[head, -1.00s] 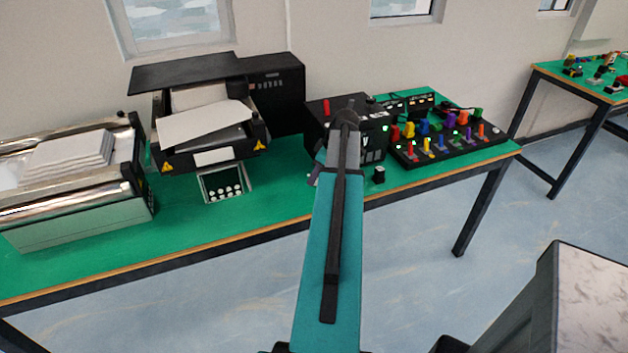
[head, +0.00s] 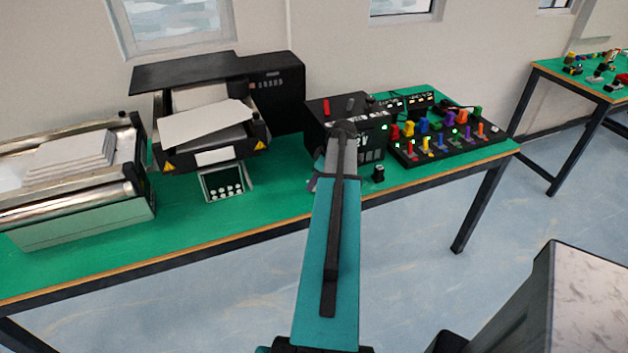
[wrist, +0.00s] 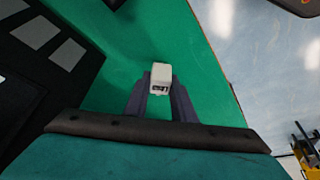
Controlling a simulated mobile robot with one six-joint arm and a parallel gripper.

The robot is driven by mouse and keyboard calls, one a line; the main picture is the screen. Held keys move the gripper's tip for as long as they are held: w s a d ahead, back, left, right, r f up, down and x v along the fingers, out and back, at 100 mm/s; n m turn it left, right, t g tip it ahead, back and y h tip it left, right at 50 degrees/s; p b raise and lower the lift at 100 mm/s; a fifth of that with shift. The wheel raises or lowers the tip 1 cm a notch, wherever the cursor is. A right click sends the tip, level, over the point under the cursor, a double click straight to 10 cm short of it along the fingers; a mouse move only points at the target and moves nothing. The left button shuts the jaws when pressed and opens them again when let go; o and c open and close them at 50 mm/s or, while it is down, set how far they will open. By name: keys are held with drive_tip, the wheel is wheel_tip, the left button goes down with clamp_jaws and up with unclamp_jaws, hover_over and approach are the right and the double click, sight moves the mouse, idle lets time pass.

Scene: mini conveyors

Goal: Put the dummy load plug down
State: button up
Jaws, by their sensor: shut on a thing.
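The dummy load plug (wrist: 161,76) is a small pale block with dark marking on its near face, seen in the wrist view. My gripper (wrist: 160,92) is shut on it, with one dark finger on each side. Green table top (wrist: 150,35) lies behind the plug; I cannot tell whether the plug touches it. In the head view my arm hides the gripper and plug, which are near the front of the black box unit (head: 318,133).
A small black object (head: 378,173) stands right of my arm. A board of coloured plugs (head: 450,145) is further right. A machine with white sheets (head: 205,125) stands left. Green table (head: 270,205) is clear left of my arm. The wooden front edge is close.

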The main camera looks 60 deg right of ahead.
drive_tip(key=shift+f, duration=0.2)
drive_tip(key=o, duration=1.1)
drive_tip(key=shift+c, duration=0.2)
drive_tip(key=shift+r, duration=0.3)
drive_tip(key=b+v, duration=0.2)
drive_tip(key=v, duration=0.9)
drive_tip(key=shift+r+b, duration=0.3)
drive_tip(key=shift+r, duration=0.1)
drive_tip(key=shift+s, duration=0.1)
